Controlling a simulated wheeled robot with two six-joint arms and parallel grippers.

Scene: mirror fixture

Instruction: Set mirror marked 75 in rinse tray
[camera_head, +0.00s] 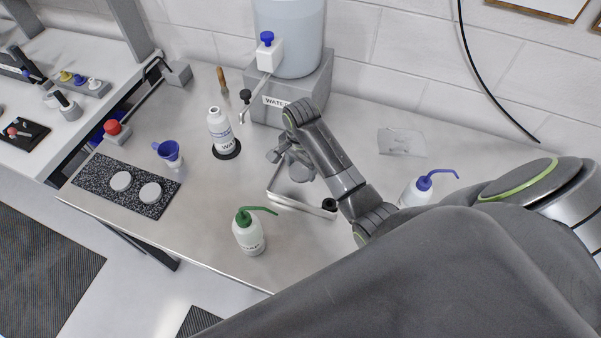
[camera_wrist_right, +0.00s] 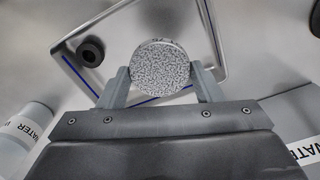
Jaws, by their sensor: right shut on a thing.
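My right gripper (camera_head: 284,155) is shut on a round mirror (camera_wrist_right: 161,68) with a grey speckled face. In the wrist view its fingers (camera_wrist_right: 161,84) grip the rim on both sides. In the head view the tray (camera_head: 285,203) lies below my right gripper, partly hidden by the arm. Two pale discs (camera_head: 121,181) (camera_head: 150,192) lie on a speckled dark mat (camera_head: 97,172) at left. My left gripper is not in view.
A green-capped bottle (camera_head: 248,235) stands in front of the tray, and a blue-capped bottle (camera_head: 415,191) to its right. A white bottle (camera_head: 220,130) and the water dispenser (camera_head: 288,90) stand behind. A black round piece (camera_head: 329,204) sits at the tray's corner.

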